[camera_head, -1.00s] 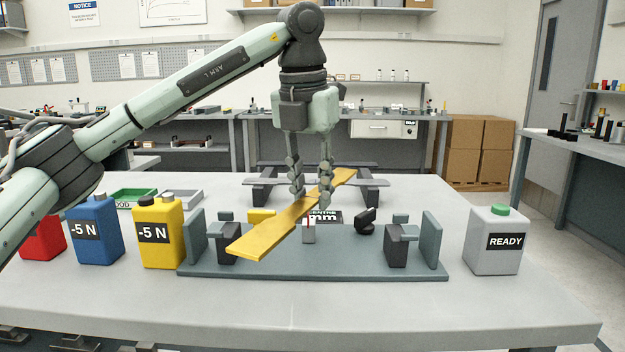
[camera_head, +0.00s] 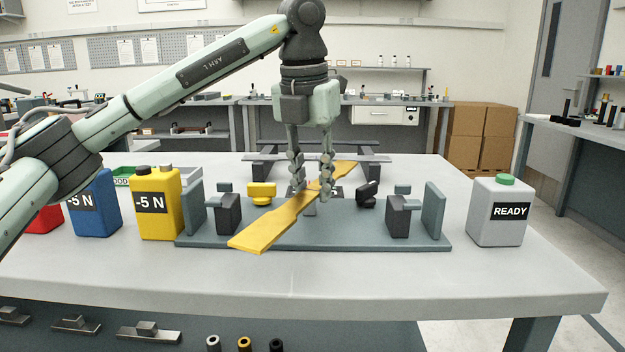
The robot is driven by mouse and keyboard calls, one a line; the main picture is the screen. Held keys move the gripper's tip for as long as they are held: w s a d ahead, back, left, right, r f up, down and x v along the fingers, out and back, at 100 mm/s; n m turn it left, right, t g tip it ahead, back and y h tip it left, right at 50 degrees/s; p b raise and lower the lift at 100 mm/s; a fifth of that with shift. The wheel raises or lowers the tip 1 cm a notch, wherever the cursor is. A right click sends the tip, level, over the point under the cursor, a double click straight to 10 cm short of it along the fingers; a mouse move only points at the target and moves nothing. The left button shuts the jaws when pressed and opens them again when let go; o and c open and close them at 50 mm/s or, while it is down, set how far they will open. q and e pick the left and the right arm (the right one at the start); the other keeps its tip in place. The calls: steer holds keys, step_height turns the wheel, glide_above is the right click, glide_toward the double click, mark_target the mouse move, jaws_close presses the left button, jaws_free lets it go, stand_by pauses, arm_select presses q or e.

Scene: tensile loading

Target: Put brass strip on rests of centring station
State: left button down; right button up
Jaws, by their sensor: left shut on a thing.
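The brass strip (camera_head: 268,231) is a flat yellow bar with wide ends, in the middle of the head view. My left gripper (camera_head: 311,190) points down and is shut on its narrow middle. The strip lies diagonally, its near end toward the lower left and its far end toward the upper right. It is over the centring station (camera_head: 320,240), a dark grey base plate with a dark rest block on the left (camera_head: 228,212) and another on the right (camera_head: 398,218). The strip runs between these blocks, not across them. I cannot tell its exact height above the plate. My right gripper is not in view.
A yellow -5 N container (camera_head: 160,215) and a blue one (camera_head: 95,215) stand left of the station. A white READY container (camera_head: 497,225) stands to its right. A yellow knob (camera_head: 262,193) and a black knob (camera_head: 367,193) are on the station. The table front is clear.

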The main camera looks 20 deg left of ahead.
arm_select(q)
steer(key=shift+f+b, duration=0.65)
steer(key=shift+f, duration=0.3)
stand_by(0.6)
steer(key=c, duration=1.2)
jaws_free()
